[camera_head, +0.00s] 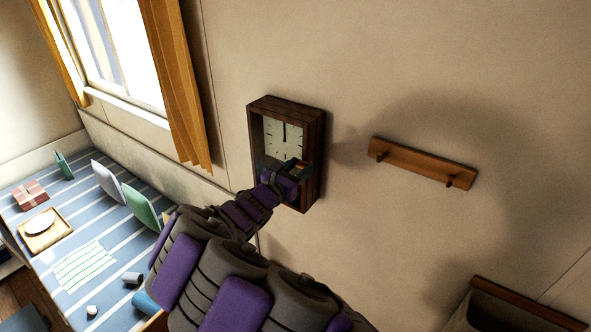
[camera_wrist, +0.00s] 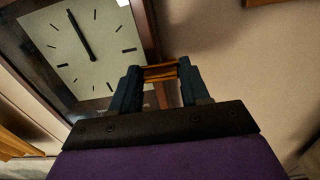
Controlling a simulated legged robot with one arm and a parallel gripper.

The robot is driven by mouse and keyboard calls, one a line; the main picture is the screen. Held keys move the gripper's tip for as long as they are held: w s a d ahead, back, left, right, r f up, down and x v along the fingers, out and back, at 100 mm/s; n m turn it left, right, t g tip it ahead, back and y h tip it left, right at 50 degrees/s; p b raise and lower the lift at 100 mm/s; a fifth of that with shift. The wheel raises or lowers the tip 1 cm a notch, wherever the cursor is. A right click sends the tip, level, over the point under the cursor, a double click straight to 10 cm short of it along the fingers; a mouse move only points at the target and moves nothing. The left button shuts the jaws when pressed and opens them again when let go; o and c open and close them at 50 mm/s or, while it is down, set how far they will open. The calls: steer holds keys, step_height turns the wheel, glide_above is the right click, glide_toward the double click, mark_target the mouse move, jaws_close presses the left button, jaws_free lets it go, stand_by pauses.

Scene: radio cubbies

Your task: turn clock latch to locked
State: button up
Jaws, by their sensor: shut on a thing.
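The clock (camera_head: 283,140) hangs on the wall in a dark wooden case, with a pale face and black marks. Its face (camera_wrist: 85,45) fills the upper left of the wrist view. My gripper (camera_head: 296,166) is at the right side of the case, low beside the face. In the wrist view my gripper (camera_wrist: 160,78) has its two dark fingers on either side of a small orange-brown wooden piece, the latch (camera_wrist: 160,70), and is shut on it. The fingers hide part of the latch, and I cannot tell its turn position.
A wooden peg rail (camera_head: 423,163) is on the wall to the right. A curtain (camera_head: 178,85) and window are at the left. A striped table (camera_head: 75,225) with a tray and several small things stands at lower left. A bin (camera_head: 510,312) is at lower right.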

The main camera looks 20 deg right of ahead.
steer(key=o, duration=0.6)
steer(key=shift+r, duration=0.1)
steer(key=o, duration=0.5)
steer(key=shift+w, duration=0.2)
steer(key=shift+c, duration=0.2)
steer(key=shift+s+d+f, duration=0.15)
steer(key=shift+f, duration=0.05)
